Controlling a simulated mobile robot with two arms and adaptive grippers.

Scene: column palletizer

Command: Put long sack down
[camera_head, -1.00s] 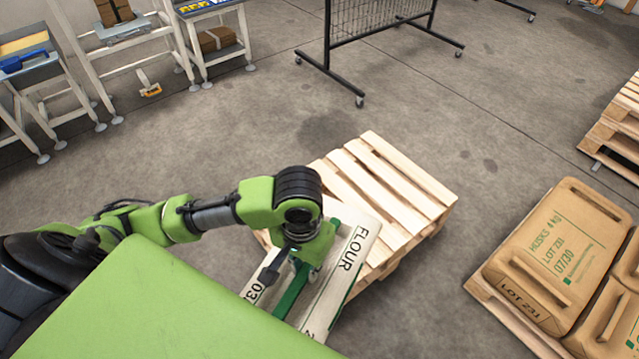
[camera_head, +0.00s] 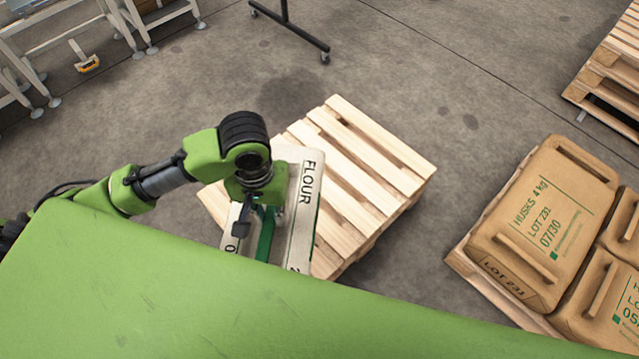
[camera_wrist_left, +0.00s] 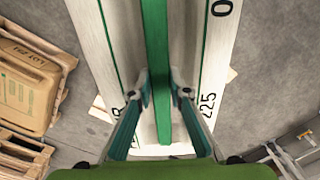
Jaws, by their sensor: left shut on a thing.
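The long sack (camera_head: 302,222) is white, with FLOUR printed on it and a green strip along its middle. In the head view it hangs or lies over the left part of a wooden pallet (camera_head: 375,165); I cannot tell whether it touches the slats. My left gripper (camera_head: 262,218) is above the sack, shut on its green strip. In the left wrist view the two fingers of my left gripper (camera_wrist_left: 161,92) close around the strip of the sack (camera_wrist_left: 204,45). The sack's near end is hidden by my green body in the head view. My right gripper is not shown.
A pallet of brown husks sacks (camera_head: 550,215) stands to the right, with a gap of bare floor before it. Another wooden pallet (camera_head: 610,70) is at the far right. A black wheeled rack (camera_head: 290,35) and white stands stand at the back.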

